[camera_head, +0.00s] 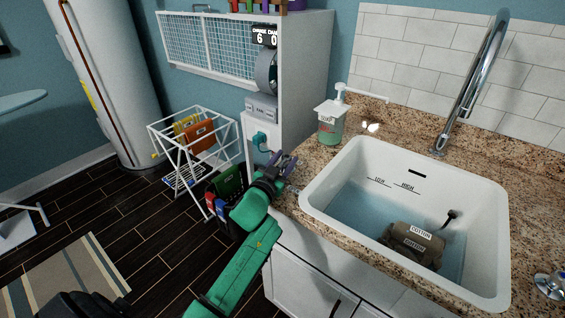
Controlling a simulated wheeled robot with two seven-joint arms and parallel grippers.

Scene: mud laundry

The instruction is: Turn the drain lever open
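No part is plainly marked as the drain lever. A small dark lever-like piece (450,216) stands at the inner right side of the white sink (330,222), above the water. A chrome fitting (549,284) sits on the counter at the right edge, and I cannot tell its use. My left gripper (285,164), on the green arm, is beside the counter's left edge, left of the sink and near a teal piece (261,138) on the cabinet side. Its two purplish fingers look apart with nothing clear between them. My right gripper is out of view.
A brown bundle labelled cotton (413,246) lies in the sink water. A tall chrome faucet (470,88) and a soap bottle (331,122) stand on the granite counter.

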